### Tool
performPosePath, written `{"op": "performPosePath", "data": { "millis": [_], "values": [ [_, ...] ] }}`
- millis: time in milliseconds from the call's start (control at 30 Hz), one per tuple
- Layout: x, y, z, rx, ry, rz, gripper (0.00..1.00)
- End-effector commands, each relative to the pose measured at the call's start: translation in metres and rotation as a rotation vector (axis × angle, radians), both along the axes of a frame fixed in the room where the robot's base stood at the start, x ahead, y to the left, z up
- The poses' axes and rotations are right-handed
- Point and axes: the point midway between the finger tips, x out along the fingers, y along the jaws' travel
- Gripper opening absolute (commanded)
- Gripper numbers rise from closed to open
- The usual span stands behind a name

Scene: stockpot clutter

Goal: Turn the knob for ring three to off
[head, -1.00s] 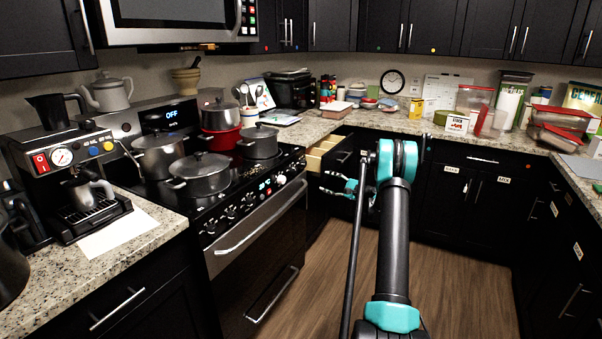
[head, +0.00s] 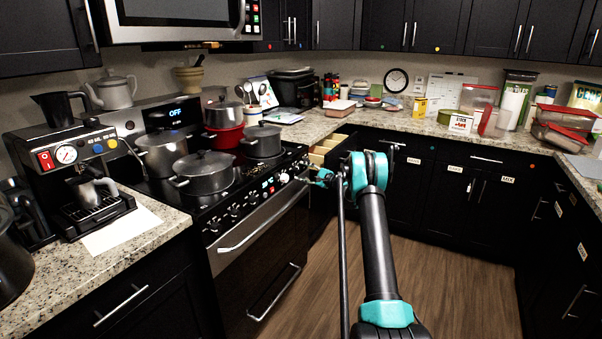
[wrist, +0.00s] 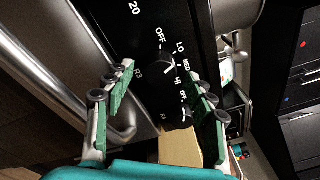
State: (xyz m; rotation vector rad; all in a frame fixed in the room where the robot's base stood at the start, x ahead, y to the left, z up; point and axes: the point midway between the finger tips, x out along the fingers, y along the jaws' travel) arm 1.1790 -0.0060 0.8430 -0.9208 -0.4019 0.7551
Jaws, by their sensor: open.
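The stove (head: 255,215) stands left of my arm, with its knobs along the front panel. In the wrist view, a black knob (wrist: 157,74) with a white pointer mark faces me, with OFF, LO, MED and HI printed around it. The pointer appears to lie on the LO–MED–HI side, away from OFF. In the head view my gripper (head: 316,178) is at the panel's right end, partly hidden by my arm.
An oven handle (wrist: 112,115) runs close beside my left finger. An open drawer (head: 325,150) stands just behind my gripper. Pots, including a lidded grey pot (head: 203,174) and a red pot (head: 225,138), stand on the stove. The floor (head: 300,270) ahead is clear.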

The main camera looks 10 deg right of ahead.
Motion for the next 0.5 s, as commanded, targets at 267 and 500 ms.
{"op": "performPosePath", "data": {
  "millis": [267,500],
  "values": [
    [0.0061,0.0066,0.0003,0.000,0.000,0.000,0.55],
    [0.0059,0.0065,0.0003,0.000,0.000,0.000,0.44]
  ]
}}
